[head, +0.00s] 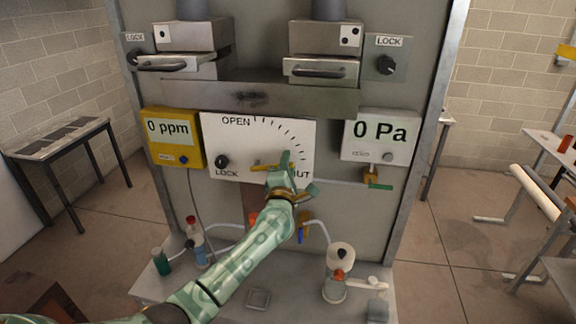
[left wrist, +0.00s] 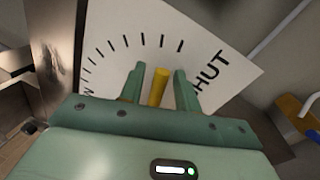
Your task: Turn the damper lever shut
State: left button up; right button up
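The damper plate (head: 240,138) is white, with OPEN at its top left, SHUT at its lower right and an arc of tick marks between. The yellow damper lever (head: 262,168) points right, towards the SHUT end; its tip shows in the left wrist view (left wrist: 158,87). My left gripper (head: 296,175) is at the lever's outer end. In the left wrist view its two green fingers (left wrist: 158,90) stand on either side of the lever with visible gaps, so it is open around it. The gripper partly hides SHUT. My right gripper is not in view.
A black LOCK knob (head: 222,161) sits at the plate's lower left. A yellow ppm meter (head: 172,145) is left of the plate, a white Pa gauge (head: 380,148) right. A green-handled valve (head: 378,186) is below the gauge. Bottles and a jar (head: 335,290) stand on the shelf below.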

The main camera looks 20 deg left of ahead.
pick_arm(q)
jog(key=v, duration=1.6)
jog(key=shift+s, duration=0.15)
